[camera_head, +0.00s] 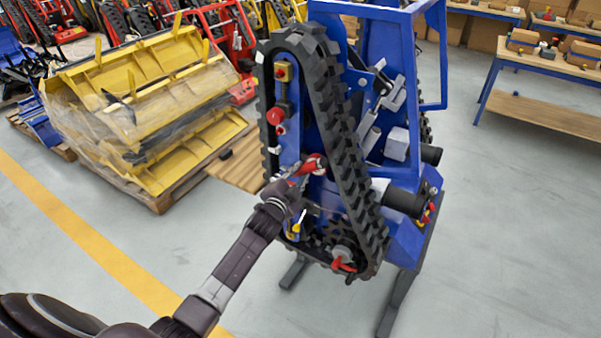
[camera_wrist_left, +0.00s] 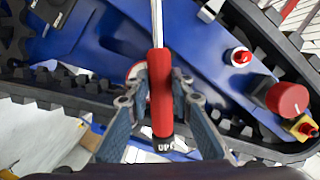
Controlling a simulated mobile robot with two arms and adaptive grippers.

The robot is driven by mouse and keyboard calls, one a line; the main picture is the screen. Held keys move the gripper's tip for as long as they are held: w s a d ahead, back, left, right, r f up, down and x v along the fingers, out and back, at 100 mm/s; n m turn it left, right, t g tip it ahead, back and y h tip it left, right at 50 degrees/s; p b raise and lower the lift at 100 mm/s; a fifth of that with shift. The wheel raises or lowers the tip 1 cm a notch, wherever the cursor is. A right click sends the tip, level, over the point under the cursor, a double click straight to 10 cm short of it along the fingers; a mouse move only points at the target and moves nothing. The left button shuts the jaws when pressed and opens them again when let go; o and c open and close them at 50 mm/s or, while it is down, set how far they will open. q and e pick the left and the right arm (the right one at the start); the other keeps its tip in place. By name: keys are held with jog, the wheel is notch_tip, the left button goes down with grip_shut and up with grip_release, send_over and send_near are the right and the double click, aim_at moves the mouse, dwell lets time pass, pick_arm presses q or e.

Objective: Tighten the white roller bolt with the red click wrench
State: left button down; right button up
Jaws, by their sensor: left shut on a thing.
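My left gripper (camera_head: 299,182) is at the blue frame inside the tracked carrier's near track. In the left wrist view its two fingers (camera_wrist_left: 161,118) close around the red handle of the click wrench (camera_wrist_left: 161,90). The red handle also shows in the head view (camera_head: 313,165). A white and red round part shows partly behind the handle in the wrist view; I cannot tell whether it is the white roller bolt. The wrench's head is out of view.
The black track (camera_head: 343,140) loops around the blue frame. A red knob (camera_wrist_left: 287,98), a yellow box with a red button (camera_wrist_left: 304,127) and a red-capped fitting (camera_wrist_left: 238,57) project nearby. A red lever (camera_head: 343,265) sits low. Wrapped yellow parts (camera_head: 150,95) stand left.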

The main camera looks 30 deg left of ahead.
pick_arm(q)
jog(key=a+r+n+h+p, duration=0.1)
jog(key=a+r+n+p, duration=0.3)
jog(key=a+p, duration=0.1)
jog(key=shift+w+a+g+h+p, duration=0.2)
jog(key=shift+g+h+p, duration=0.15)
jog(key=shift+p, duration=0.4)
dwell(0.9)
jog(key=shift+r, duration=0.1)
jog(key=shift+d+f+m, duration=0.3)
jog(key=shift+d, duration=0.4)
jog(key=shift+d+f+m+b, duration=0.3)
jog(key=shift+d+m+b, duration=0.2)
jog(key=shift+d, duration=0.05)
jog(key=shift+s, duration=0.1)
